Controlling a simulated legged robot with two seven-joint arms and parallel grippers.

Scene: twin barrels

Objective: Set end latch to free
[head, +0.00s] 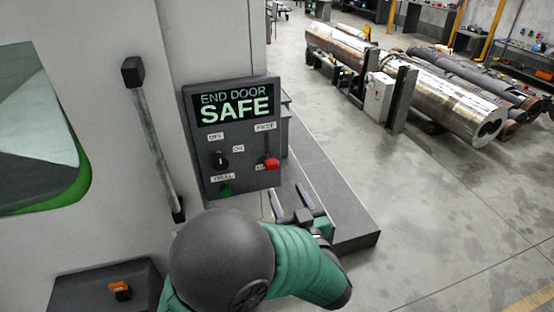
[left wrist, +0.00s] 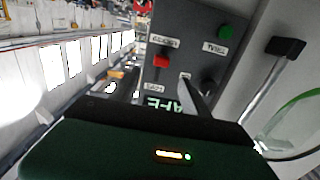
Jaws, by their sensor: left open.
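The end latch is a red-tipped switch (head: 271,163) at the right of a dark control panel (head: 245,150). Its red tip is low, away from the upper label, which appears to read FREE, and partly covers a lower label. It also shows in the left wrist view (left wrist: 161,61), where the panel looks turned upside down. My left gripper (head: 289,199) is open and empty, just below and right of the panel's lower edge, apart from the switch. In the left wrist view, one dark finger (left wrist: 195,98) reaches toward the panel. My right gripper is not in view.
The panel also carries a lit END DOOR SAFE display (head: 236,106), a black OFF/ON knob (head: 220,160) and a green button (head: 225,190). A long door handle (head: 152,135) stands left of it. A dark ledge (head: 345,225) runs below right. Open floor lies beyond.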

